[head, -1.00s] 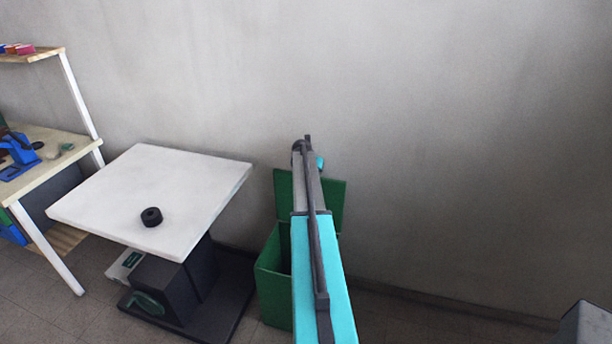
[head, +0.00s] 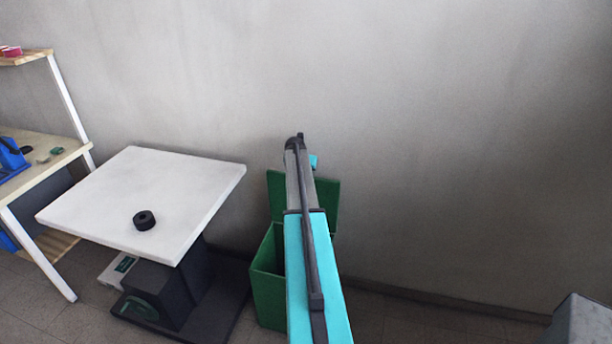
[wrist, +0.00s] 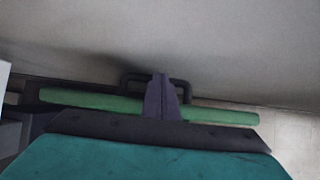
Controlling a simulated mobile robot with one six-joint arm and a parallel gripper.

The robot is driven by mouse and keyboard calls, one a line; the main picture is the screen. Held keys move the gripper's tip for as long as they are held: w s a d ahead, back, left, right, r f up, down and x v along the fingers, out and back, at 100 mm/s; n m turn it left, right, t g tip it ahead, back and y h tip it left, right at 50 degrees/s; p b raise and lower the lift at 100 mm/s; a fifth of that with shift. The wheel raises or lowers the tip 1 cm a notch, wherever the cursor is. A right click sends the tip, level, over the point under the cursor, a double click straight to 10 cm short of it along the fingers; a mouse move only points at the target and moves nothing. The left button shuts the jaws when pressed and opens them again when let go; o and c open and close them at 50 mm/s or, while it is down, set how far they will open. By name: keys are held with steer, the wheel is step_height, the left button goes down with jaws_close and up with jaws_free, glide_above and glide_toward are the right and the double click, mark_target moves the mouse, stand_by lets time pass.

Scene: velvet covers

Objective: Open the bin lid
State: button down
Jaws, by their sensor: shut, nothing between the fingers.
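The green bin (head: 267,292) stands on the floor right of the white table, partly hidden by my arm. Its green lid (head: 328,203) is up, standing about upright at the back of the bin near the wall, and the bin's dark opening shows. In the wrist view the lid (wrist: 85,99) appears as a thin green strip seen edge-on, with a dark handle (wrist: 128,80) on its far side. My gripper (wrist: 161,80) is shut and empty, in front of the lid's middle in that view. I cannot tell whether it touches the lid.
A white-topped table (head: 100,205) with a black ring (head: 144,220) stands left of the bin. A wooden workbench (head: 40,170) is at the far left. The grey wall is close behind the bin. A grey object (head: 580,322) is at the lower right.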

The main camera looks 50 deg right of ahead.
steer(key=b+v, duration=0.2)
steer(key=v, duration=1)
steer(key=shift+b, duration=0.4)
steer(key=shift+r, duration=0.15)
